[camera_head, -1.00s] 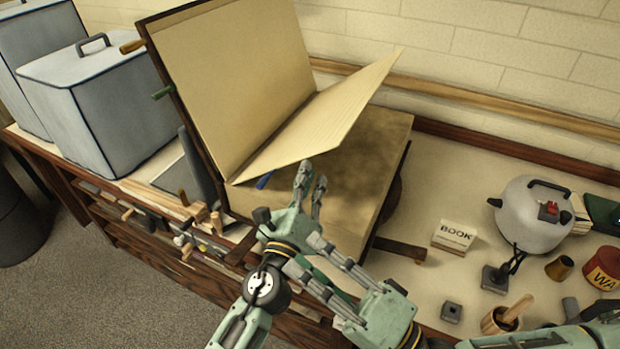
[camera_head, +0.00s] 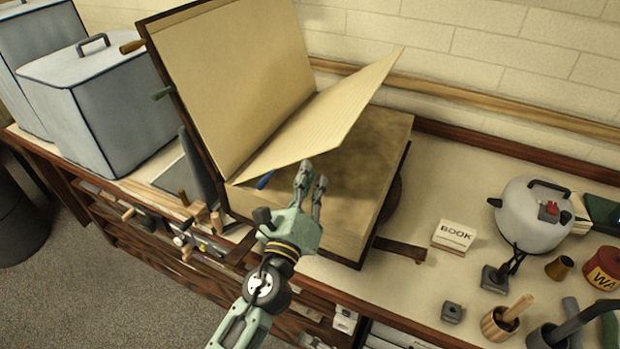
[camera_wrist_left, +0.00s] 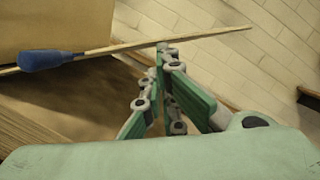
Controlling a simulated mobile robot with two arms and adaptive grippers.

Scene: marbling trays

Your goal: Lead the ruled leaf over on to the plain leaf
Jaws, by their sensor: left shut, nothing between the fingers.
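A large book stands open at the back. Its ruled leaf (camera_head: 335,112) is raised at a slant, with faint lines on its face. The plain leaf (camera_head: 225,75) lies against the upright left board and looks blank. A blue tab (camera_head: 264,181) shows near the low corner of the ruled leaf, and also as a blue handle in the left wrist view (camera_wrist_left: 45,60). My left gripper (camera_head: 313,174) is shut and empty under the near edge of the ruled leaf. In the left wrist view its fingertips (camera_wrist_left: 166,50) overlap that edge; I cannot tell if they touch.
The mottled page block (camera_head: 375,150) lies under the raised leaf. A BOOK card (camera_head: 454,236), a kettle (camera_head: 533,215), a red tin (camera_head: 603,267) and a wooden mortar (camera_head: 503,320) stand at the right. Grey-blue boxes (camera_head: 95,110) stand at the left. Tools hang along the front edge.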

